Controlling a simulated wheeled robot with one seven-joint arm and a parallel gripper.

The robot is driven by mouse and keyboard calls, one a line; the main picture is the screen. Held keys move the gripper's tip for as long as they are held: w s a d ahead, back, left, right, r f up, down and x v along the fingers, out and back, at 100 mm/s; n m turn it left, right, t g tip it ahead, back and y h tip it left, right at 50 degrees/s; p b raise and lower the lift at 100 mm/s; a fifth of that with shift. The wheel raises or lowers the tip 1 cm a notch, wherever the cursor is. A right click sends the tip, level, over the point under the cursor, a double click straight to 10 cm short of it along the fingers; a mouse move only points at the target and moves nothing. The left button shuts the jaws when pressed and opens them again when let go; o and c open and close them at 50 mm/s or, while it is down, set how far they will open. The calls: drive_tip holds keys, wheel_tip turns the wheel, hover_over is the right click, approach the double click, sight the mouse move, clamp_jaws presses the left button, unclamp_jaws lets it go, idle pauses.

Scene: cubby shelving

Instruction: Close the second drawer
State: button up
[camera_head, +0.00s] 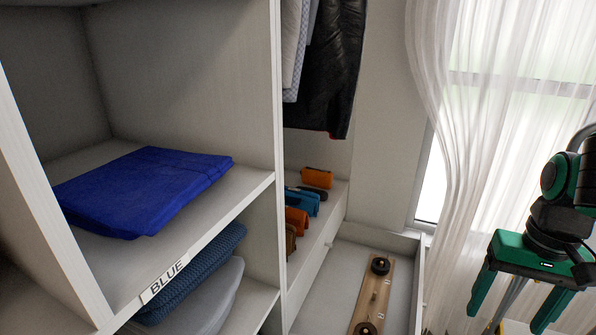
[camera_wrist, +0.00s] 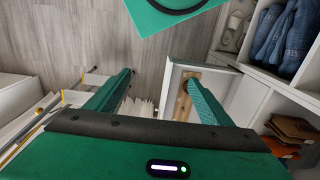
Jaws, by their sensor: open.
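An open white drawer (camera_head: 419,290) extends from the unit at the bottom centre of the head view. A wooden board (camera_head: 372,297) with black round pieces lies in it. The drawer also shows in the wrist view (camera_wrist: 205,67), partly hidden by one green finger. My gripper (camera_head: 507,321) is at the right of the head view, to the right of the drawer and apart from it in that picture. Its two green fingers are spread and empty, as the wrist view also shows (camera_wrist: 157,80). Whether a finger touches the drawer's outer face cannot be told.
Cubby shelving (camera_head: 200,215) with a folded blue cloth (camera_head: 150,185) stands at left. Orange and blue items (camera_head: 297,220) sit on a ledge above the drawer. Dark clothes (camera_head: 335,65) hang behind. A sheer curtain (camera_head: 460,150) hangs at right. Bare floor (camera_wrist: 85,35) shows in the wrist view.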

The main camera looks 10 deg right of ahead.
drive_tip(key=c, duration=1.5)
drive_tip(key=shift+w+d+f, duration=0.1)
drive_tip(key=shift+w+d, duration=0.1)
clamp_jaws()
drive_tip(key=w+d+f+m+g, duration=0.1)
drive_tip(key=w+d+f+m, duration=0.3)
drive_tip(key=w+d+f, duration=0.1)
drive_tip(key=w+d+f+m+t+y, duration=0.25)
drive_tip(key=d+f+m, duration=0.2)
drive_tip(key=f, duration=0.55)
drive_tip(key=w+d+f+m+t+y, duration=0.1)
drive_tip(key=d+f+m+t+y, duration=0.3)
drive_tip(key=f, duration=0.6)
drive_tip(key=w+d+f+m+g+y, duration=0.1)
drive_tip(key=d+f+m+y, duration=0.15)
drive_tip(key=f+m, duration=0.45)
drive_tip(key=w+a+f+n+h, duration=0.1)
drive_tip(key=w+a+f, duration=0.5)
drive_tip(key=a+f, duration=0.3)
drive_tip(key=shift+a, duration=0.4)
